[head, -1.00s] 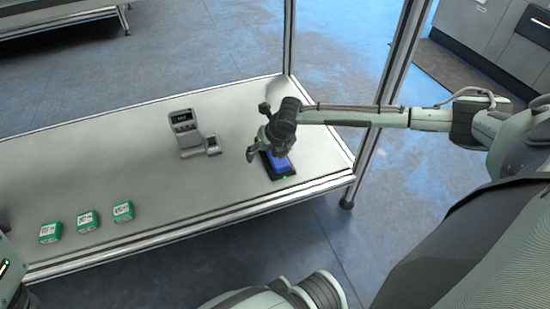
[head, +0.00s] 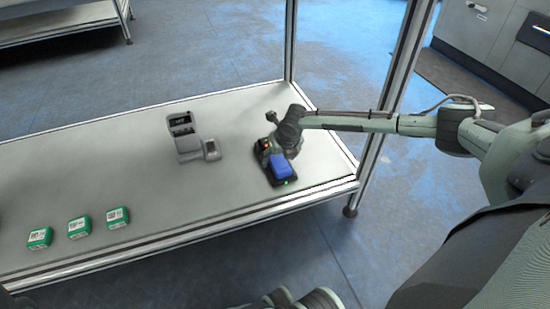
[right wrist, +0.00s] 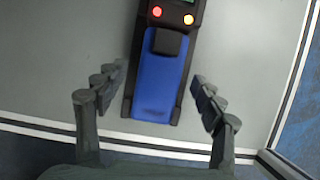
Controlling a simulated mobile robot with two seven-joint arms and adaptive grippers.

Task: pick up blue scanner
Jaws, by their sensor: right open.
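The blue scanner (head: 280,167) sits in a black cradle at the right end of the table, with a green light on its front and a red light behind. In the right wrist view, the blue scanner (right wrist: 157,85) lies between the spread fingers of my right gripper (right wrist: 157,98), with a gap on both sides. My right gripper (head: 278,148) is open above the scanner in the head view, and its arm hides part of it.
A grey device (head: 192,140) with a small display stands left of the scanner. Several green boxes (head: 79,227) lie in a row near the table's front left. A metal frame post (head: 385,110) rises by the table's right end.

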